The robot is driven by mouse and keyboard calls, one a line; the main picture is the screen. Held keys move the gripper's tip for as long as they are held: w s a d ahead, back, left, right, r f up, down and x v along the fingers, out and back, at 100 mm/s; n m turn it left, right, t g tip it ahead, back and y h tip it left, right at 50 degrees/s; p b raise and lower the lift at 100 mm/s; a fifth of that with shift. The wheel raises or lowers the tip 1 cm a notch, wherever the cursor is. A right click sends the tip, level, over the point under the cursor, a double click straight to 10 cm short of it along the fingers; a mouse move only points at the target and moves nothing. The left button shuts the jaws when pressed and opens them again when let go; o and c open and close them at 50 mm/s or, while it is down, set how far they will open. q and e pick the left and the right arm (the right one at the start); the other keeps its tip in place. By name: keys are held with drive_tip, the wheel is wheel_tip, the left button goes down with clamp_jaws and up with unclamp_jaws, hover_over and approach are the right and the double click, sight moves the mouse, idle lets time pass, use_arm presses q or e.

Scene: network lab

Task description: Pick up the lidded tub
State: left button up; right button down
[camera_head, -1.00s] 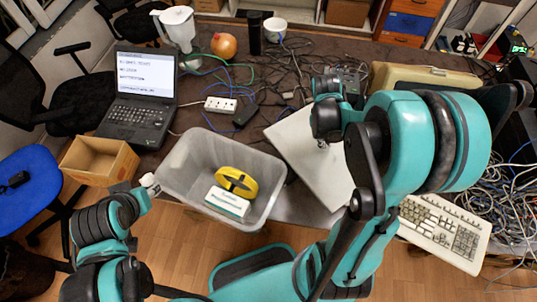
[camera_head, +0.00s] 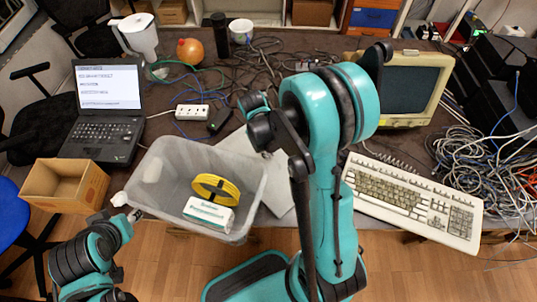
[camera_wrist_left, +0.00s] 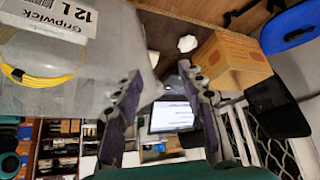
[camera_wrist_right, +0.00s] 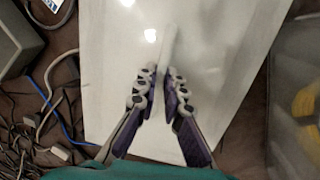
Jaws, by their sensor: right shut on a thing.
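A grey translucent open tub (camera_head: 160,165) stands at the table's front edge, holding a yellow cable coil (camera_head: 216,188). A white label with teal (camera_head: 209,213) shows at its front, and the left wrist view shows a "12 L Gripwick" label (camera_wrist_left: 45,15). A pale flat panel, possibly a lid (camera_head: 279,197), lies beside and partly behind the tub. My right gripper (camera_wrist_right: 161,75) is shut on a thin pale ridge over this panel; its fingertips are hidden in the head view. My left gripper (camera_wrist_left: 159,72) is open and empty near the tub's left side.
An open cardboard box (camera_head: 68,185) stands left of the tub, with a laptop (camera_head: 105,110) behind. A keyboard (camera_head: 410,198) and an old monitor (camera_head: 408,95) stand right. Cables and a white power strip (camera_head: 192,112) clutter the table's middle.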

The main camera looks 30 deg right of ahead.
drive_tip(key=shift+r, duration=0.1)
drive_tip(key=c, duration=2)
unclamp_jaws()
drive_tip(key=o, duration=0.4)
drive_tip(key=shift+c, duration=0.2)
